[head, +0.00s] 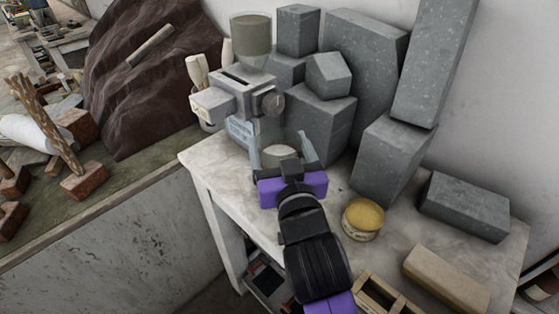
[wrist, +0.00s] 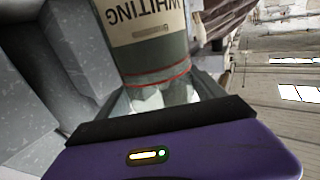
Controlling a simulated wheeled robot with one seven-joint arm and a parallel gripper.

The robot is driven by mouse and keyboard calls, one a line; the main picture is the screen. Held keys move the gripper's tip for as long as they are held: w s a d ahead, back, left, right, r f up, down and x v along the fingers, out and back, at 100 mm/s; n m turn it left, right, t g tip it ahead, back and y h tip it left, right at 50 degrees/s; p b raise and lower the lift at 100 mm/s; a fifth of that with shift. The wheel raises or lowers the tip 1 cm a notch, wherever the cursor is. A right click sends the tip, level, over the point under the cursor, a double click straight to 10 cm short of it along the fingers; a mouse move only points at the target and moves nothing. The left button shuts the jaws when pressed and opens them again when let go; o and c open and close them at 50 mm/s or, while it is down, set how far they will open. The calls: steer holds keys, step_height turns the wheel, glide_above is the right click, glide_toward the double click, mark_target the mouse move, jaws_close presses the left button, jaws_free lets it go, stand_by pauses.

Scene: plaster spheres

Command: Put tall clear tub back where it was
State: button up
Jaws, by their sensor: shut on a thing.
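The tall clear tub (wrist: 148,50) fills the upper middle of the wrist view, with a cream label reading WHITING, upside down there, and a red line around it. My gripper (wrist: 160,92) is shut on it, with a pale finger on each side. In the head view the clear tub (head: 272,132) shows between the fingers of my gripper (head: 277,143), near the far left part of the pale table. Its lower part is partly hidden by my gripper, so I cannot tell whether it touches the tabletop.
A grey machine with a clear hopper (head: 251,35) stands just behind and left. Grey stone blocks (head: 318,125) crowd the back. A round yellow-topped tin (head: 363,218) sits right of my arm. A tan block (head: 446,279) and wooden box (head: 385,296) lie near the front.

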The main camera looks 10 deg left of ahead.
steer(key=shift+f+b, duration=1.05)
steer(key=shift+f, duration=0.65)
steer(key=shift+f, duration=0.1)
steer(key=shift+f, duration=0.1)
steer(key=o, duration=1.7)
steer(key=shift+o, duration=0.2)
steer(key=shift+r, duration=0.2)
steer(key=b+v, duration=0.1)
steer(key=v, duration=1.1)
steer(key=shift+b, duration=0.4)
